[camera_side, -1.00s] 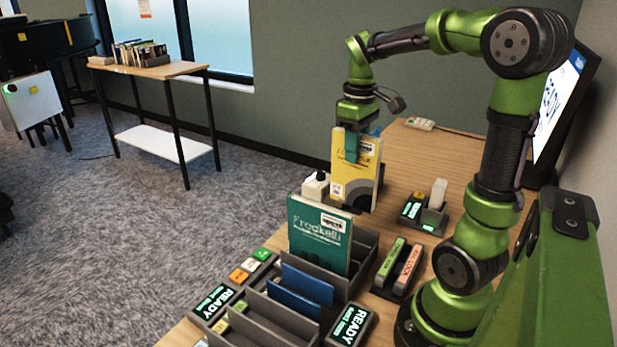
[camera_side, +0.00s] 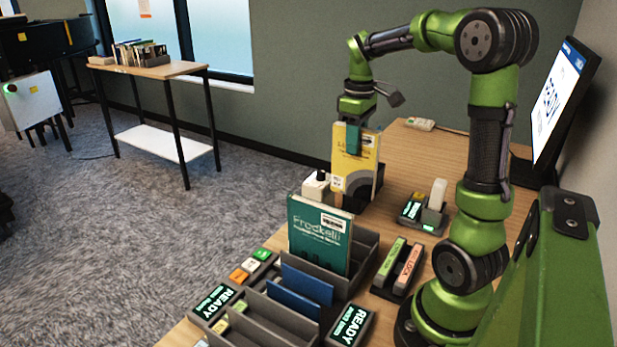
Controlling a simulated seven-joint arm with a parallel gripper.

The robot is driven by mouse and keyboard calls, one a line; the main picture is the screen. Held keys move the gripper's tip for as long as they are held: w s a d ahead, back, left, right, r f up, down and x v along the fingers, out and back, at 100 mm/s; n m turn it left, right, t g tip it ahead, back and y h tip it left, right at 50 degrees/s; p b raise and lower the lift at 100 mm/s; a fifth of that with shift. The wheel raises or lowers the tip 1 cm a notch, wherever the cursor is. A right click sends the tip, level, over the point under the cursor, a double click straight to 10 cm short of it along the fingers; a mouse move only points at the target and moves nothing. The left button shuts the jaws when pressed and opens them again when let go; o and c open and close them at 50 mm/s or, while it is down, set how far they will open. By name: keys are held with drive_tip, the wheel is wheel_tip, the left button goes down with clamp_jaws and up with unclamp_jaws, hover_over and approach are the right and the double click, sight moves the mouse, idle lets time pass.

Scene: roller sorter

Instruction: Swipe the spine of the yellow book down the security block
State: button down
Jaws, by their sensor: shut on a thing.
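My gripper (camera_side: 354,128) points down and is shut on the upper part of the yellow book (camera_side: 366,150). The book hangs upright above the table's far part; its cover has a grey curved area low down. A small white block (camera_side: 313,188) with a dark top part stands just left of the book's lower left edge. It may be the security block, but I cannot tell for sure. The book's edge and this block look very close in the picture; I cannot tell whether they touch.
Green and red stamps (camera_side: 401,266), a READY device (camera_side: 415,212) and a monitor (camera_side: 560,100) stand to the right.

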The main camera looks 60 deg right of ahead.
sight(363, 129)
drive_tip(key=shift+w+f, duration=0.15)
drive_tip(key=shift+f, duration=1.95)
drive_tip(key=shift+w+f, duration=0.15)
drive_tip(key=shift+f, duration=1.95)
drive_tip(key=shift+s, duration=0.1)
drive_tip(key=shift+s, duration=0.9)
drive_tip(key=shift+r, duration=6.05)
